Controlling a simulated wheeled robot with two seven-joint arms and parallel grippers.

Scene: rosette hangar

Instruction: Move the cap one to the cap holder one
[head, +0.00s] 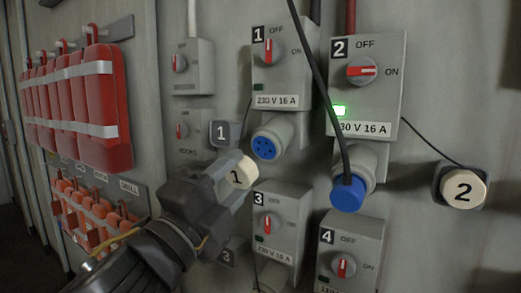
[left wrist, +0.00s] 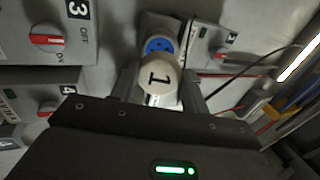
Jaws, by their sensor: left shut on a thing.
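Cap one (head: 240,172) is a round cream cap with a black 1 on its face. My left gripper (head: 228,184) is shut on it and holds it in front of the wall, just below left of the open blue socket (head: 265,147) under switch box 1. In the left wrist view cap one (left wrist: 158,78) sits between the two fingers, with the blue socket (left wrist: 159,45) just beyond it. Cap holder one (head: 222,133), a grey block marked 1, is on the wall above and slightly left of the cap; it looks empty. My right gripper is not in view.
Switch box 1 (head: 285,62) and switch box 2 (head: 372,80), with a lit green lamp, are above. A blue plug (head: 348,194) with a hanging black cable is right. Cap two (head: 464,189) sits at far right.

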